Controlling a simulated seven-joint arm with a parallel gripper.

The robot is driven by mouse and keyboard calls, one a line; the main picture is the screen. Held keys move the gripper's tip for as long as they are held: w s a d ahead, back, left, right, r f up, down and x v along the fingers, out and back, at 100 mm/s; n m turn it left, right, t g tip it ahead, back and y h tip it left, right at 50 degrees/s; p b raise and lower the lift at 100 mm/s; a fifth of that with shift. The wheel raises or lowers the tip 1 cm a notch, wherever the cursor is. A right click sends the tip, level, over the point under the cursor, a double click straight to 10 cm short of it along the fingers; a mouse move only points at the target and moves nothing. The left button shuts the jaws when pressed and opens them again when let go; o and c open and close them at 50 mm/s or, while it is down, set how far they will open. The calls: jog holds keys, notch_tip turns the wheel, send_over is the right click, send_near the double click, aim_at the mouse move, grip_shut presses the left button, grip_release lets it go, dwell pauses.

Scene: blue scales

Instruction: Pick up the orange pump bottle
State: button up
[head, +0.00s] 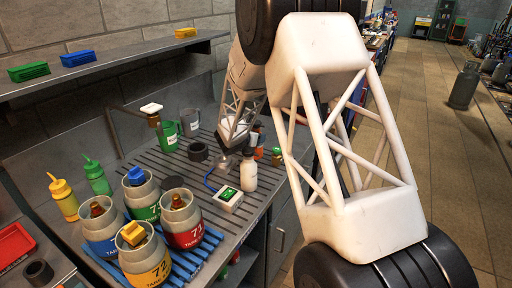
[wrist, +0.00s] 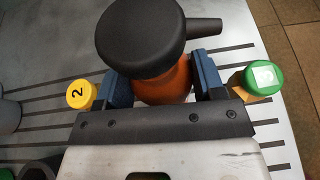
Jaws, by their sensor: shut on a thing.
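The orange pump bottle (wrist: 167,82) shows in the wrist view, with a large black pump head and a spout pointing right. The pump head hides much of the body. My gripper (wrist: 163,86) has its two blue fingers on either side of the orange body, shut on it below the pump head. In the head view my arm covers much of the grasp area, and I cannot clearly make out the held bottle there. I cannot tell whether its base touches the bench.
In the wrist view a yellow-capped bottle (wrist: 81,94) marked 2 stands left and a green-capped bottle (wrist: 260,79) right, both close to the fingers. In the head view a white bottle (head: 249,174) and a scale (head: 228,200) stand nearby. Several canisters sit on a blue pallet (head: 207,246).

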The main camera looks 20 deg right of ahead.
aim_at(255, 122)
grip_shut()
jog(key=shift+r, duration=0.1)
jog(key=shift+r, duration=4.95)
jog(key=shift+r, duration=0.1)
